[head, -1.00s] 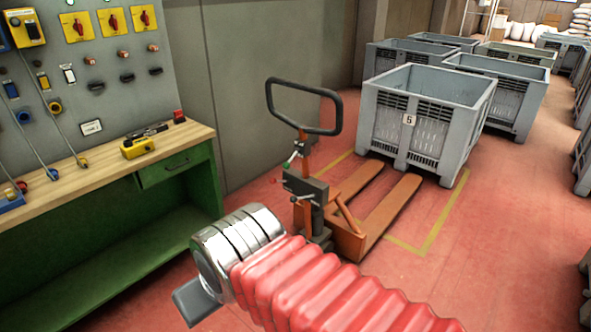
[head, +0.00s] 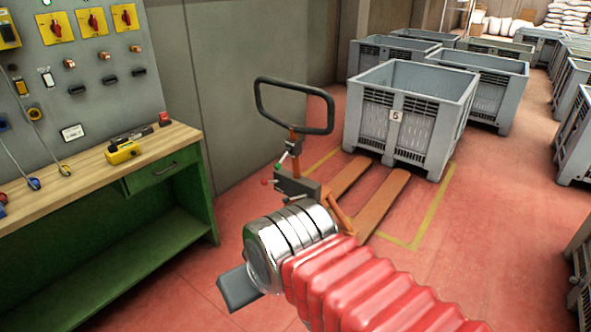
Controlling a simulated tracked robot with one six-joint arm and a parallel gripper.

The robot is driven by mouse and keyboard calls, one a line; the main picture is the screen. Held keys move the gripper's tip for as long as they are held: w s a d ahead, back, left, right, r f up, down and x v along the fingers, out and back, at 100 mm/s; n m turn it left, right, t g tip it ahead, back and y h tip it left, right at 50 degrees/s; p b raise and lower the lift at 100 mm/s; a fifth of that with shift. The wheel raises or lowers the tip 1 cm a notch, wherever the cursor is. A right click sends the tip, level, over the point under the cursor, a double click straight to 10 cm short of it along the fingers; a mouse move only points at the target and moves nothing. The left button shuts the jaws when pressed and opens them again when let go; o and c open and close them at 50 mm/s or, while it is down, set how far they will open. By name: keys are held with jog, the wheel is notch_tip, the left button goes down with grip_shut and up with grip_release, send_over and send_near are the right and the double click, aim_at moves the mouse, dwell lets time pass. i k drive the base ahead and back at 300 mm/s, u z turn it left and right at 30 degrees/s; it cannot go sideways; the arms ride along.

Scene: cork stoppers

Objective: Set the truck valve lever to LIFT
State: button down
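An orange pallet truck (head: 339,214) stands on the red floor in the middle of the head view. Its black loop handle (head: 259,98) rises on a post. A small lever with a red tip (head: 265,182) sticks out to the left of the truck's grey pump block (head: 297,184). I cannot read any lever markings. My gripper (head: 238,288) is in front of the truck, lower in the picture and apart from the lever. Only one dark finger shows, so its opening cannot be judged. My red arm sleeve hides part of the truck's base.
A grey crate numbered 5 (head: 432,138) stands behind the truck's forks. A green workbench (head: 165,225) with a wooden top is at left. More grey crates (head: 476,85) fill the back and right. Open floor lies right of the yellow line (head: 440,208).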

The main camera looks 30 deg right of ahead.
aim_at(278, 165)
jog(key=i, duration=1)
